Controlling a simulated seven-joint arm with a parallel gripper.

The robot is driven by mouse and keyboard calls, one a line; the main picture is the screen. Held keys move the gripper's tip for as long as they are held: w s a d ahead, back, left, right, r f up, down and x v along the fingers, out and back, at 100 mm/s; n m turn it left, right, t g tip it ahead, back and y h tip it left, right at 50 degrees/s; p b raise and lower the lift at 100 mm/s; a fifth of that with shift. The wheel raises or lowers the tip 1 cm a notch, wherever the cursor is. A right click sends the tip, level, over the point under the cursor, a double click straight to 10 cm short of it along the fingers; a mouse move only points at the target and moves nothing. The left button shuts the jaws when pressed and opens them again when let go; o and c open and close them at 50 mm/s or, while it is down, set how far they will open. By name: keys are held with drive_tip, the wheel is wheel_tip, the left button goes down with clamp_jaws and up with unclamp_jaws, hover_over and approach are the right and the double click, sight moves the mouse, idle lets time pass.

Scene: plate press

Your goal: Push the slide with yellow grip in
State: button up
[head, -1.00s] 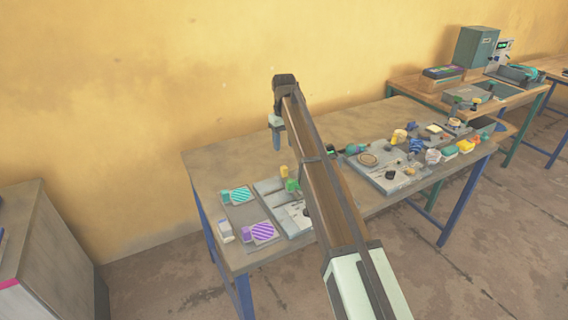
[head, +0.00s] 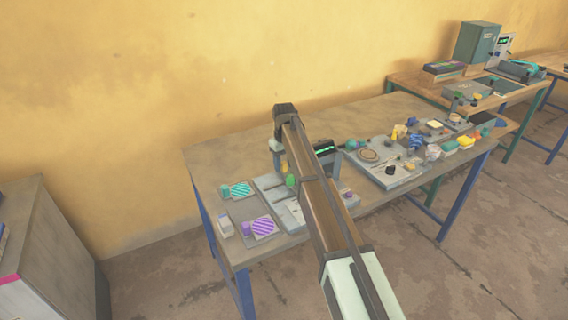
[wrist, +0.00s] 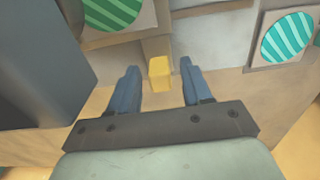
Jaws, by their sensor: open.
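The yellow grip (wrist: 159,73) of the slide shows in the wrist view as a small upright block, between and slightly beyond my two fingertips. In the head view the yellow grip (head: 284,166) is just below my gripper (head: 277,147), at the back of the grey press base (head: 266,188). My gripper (wrist: 158,80) is open, with a gap on both sides of the grip; I cannot tell whether it touches. My arm hides part of the press, and the slide's body is hard to make out.
A large dark block (wrist: 40,60) is close on the left in the wrist view. A second grey fixture (head: 385,165) with small parts stands to the right.

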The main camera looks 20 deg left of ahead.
drive_tip(key=shift+c, duration=0.2)
clamp_jaws()
idle(0.4)
